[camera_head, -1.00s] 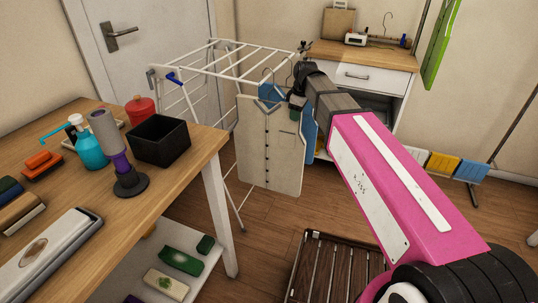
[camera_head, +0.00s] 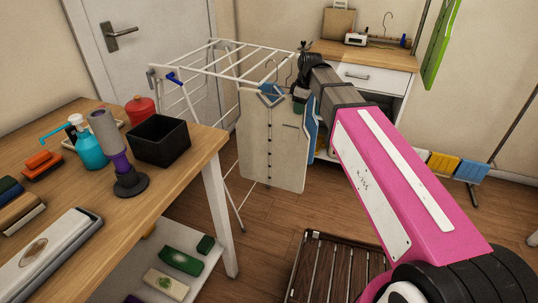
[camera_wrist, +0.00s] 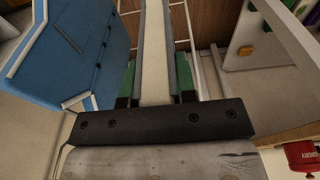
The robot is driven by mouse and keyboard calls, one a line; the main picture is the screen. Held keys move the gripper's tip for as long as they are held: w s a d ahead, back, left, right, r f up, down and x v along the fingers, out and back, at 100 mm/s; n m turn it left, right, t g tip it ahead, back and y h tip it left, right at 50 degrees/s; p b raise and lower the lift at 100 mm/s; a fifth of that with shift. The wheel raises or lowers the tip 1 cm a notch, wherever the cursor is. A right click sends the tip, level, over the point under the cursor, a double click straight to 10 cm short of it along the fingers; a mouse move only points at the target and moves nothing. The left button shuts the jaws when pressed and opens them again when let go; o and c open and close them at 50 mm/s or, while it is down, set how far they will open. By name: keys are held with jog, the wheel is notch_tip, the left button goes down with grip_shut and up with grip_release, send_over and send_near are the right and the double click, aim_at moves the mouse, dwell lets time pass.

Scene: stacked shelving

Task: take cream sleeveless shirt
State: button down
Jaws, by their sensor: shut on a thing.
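The cream sleeveless shirt (camera_head: 270,148) hangs upright below the front of the white drying rack (camera_head: 232,62) in the head view, with a dark button line down its front. My gripper (camera_head: 297,103) is at its upper right side, partly hidden by my arm. In the wrist view, the green fingers of my gripper (camera_wrist: 156,82) close on both sides of the shirt's narrow cream edge (camera_wrist: 155,45). A blue shirt (camera_head: 312,135) hangs just behind the cream one; it also shows at the left in the wrist view (camera_wrist: 75,45).
A wooden table (camera_head: 75,190) with a black box (camera_head: 158,141) and bottles stands at the left. A slatted brown rack (camera_head: 335,272) lies low in front. A drawer cabinet (camera_head: 362,78) stands behind. Floor right of the shirt is partly clear.

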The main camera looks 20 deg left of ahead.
jog(key=shift+d, duration=0.15)
dwell(0.4)
jog(key=shift+s+d, duration=0.2)
jog(key=shift+d, duration=2.25)
